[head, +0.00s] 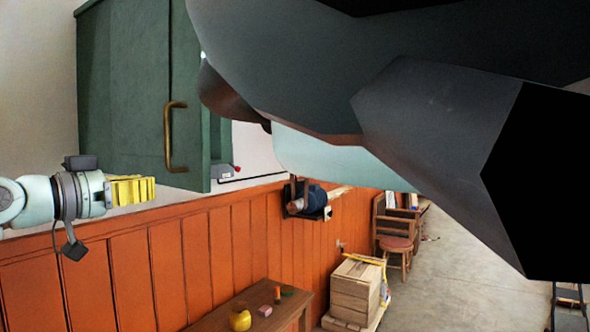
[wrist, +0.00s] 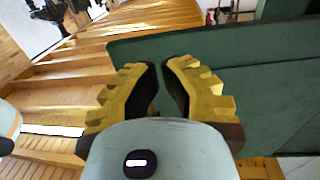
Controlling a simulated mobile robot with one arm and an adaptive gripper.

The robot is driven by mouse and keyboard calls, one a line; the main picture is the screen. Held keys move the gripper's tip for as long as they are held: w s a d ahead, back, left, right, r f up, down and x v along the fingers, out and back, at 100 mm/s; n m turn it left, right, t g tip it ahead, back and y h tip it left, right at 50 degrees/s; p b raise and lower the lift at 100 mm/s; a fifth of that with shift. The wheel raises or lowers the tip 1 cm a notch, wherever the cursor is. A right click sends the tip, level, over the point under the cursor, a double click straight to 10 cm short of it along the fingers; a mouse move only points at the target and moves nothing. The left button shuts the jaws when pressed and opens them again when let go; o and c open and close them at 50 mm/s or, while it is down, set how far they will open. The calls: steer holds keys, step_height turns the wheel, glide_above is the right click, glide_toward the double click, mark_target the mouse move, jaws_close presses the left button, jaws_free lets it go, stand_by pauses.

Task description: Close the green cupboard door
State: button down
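The green cupboard (head: 120,90) stands at the upper left of the head view. Its green door (head: 188,75) bears a brass bar handle (head: 169,138). My own dark arm links cover part of it on the right, so I cannot tell how far the door stands open. My gripper (head: 153,190), with yellow ribbed fingers, is at the left, just below the cupboard's lower edge in the picture. In the wrist view, the fingers (wrist: 160,72) are close together with nothing seen between them. A broad green panel (wrist: 260,75) lies beyond and right of them.
An orange plank wall (head: 215,245) runs below the cupboard. Bare floor (head: 460,270) shows at the right.

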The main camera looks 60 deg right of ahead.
mark_target(181, 183)
steer(key=d+p, duration=0.2)
steer(key=d, duration=0.1)
steer(key=d+p, duration=0.1)
steer(key=d, duration=0.1)
steer(key=shift+s+r+p, duration=0.15)
steer(key=shift+s+p, duration=0.1)
steer(key=shift+p, duration=0.1)
steer(key=shift+d, duration=0.25)
